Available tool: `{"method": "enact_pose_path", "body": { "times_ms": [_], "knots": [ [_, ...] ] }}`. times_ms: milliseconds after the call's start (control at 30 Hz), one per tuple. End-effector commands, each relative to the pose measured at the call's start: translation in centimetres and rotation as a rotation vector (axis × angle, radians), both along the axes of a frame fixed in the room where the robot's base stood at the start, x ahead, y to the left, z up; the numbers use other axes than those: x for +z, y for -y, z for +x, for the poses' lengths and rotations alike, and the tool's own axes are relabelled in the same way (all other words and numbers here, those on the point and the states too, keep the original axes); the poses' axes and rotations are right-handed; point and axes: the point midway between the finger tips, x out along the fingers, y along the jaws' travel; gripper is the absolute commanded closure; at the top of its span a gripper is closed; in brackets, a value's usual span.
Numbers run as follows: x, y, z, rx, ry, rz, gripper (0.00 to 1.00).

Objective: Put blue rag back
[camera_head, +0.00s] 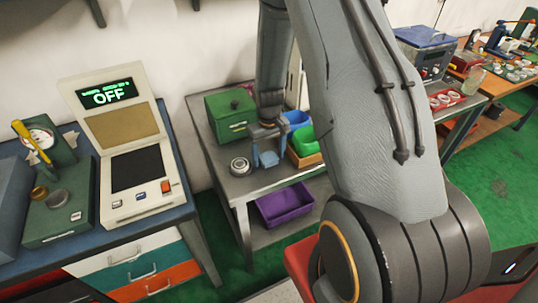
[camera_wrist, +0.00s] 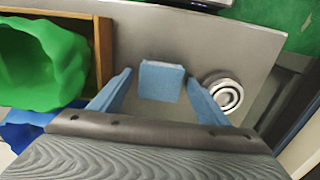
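A bright blue crumpled shape, seemingly the blue rag (camera_head: 297,119), is on the metal table behind a green rag (camera_head: 303,142). It also shows at the lower left of the wrist view (camera_wrist: 22,130), partly hidden by my gripper. The green rag (camera_wrist: 40,60) sits in a wooden box (camera_wrist: 104,45). I cannot tell whether the blue rag lies in a box. My gripper (camera_wrist: 160,92) has light blue fingers spread apart over the table, beside the box. A light blue square piece (camera_wrist: 162,80) shows between the fingers; I cannot tell whether it is part of the gripper.
A round metal bearing (camera_wrist: 225,94) stands on the metal table (camera_wrist: 215,45) close to my gripper. A green metal box (camera_head: 230,113) stands at the back of that table. A purple bin (camera_head: 284,204) is on the lower shelf. A blue-topped workbench with a device reading OFF (camera_head: 120,150) is left.

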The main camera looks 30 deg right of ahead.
Motion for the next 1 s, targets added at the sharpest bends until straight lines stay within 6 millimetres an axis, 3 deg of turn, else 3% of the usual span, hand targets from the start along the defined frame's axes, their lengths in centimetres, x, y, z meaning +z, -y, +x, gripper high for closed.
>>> {"method": "enact_pose_path", "body": {
  "times_ms": [267,467,1000],
  "knots": [
    [0.1,0.0,0.0,0.000,0.000,0.000,0.31],
    [1.2,0.0,0.1,0.000,0.002,0.000,0.31],
    [9.4,0.0,0.2,0.000,0.004,-0.001,0.31]
  ]
}}
